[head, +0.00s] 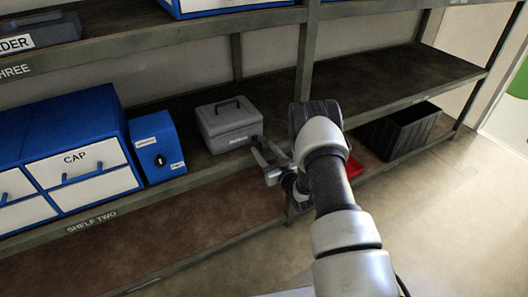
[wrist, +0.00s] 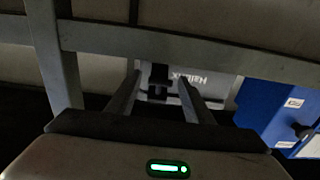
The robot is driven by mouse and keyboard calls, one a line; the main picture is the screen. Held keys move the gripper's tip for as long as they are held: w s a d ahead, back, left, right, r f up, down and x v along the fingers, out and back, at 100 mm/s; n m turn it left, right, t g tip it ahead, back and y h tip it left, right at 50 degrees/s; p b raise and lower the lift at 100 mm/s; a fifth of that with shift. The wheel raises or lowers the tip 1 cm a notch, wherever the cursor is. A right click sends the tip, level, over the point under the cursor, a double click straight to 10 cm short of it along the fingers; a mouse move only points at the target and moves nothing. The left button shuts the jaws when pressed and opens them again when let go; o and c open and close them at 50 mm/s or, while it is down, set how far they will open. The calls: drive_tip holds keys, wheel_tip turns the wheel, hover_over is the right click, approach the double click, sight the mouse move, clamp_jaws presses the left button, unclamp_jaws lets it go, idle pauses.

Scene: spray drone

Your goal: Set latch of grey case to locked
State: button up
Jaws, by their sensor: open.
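The grey case (head: 226,121) stands on the middle shelf with its dark handle on top. In the wrist view the case's pale front (wrist: 215,82) shows between and beyond my fingers, with lettering on it. A dark latch-like part (wrist: 158,76) sits on that front, between the fingertips as seen there. I cannot tell its setting. My gripper (head: 259,156) is open and empty, in front of the right part of the case; it also shows in the wrist view (wrist: 160,82). Whether the fingers touch the latch cannot be told.
A blue box with a dark knob (head: 157,148) stands left of the case, beside a blue drawer unit (head: 65,120). A shelf upright (head: 304,60) rises right of the case. A black bin (head: 398,130) and a red item (head: 354,167) are lower right. The shelf right of the upright is bare.

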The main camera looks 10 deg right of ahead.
drive_tip(key=shift+w+a, duration=0.15)
drive_tip(key=shift+w, duration=0.35)
clamp_jaws()
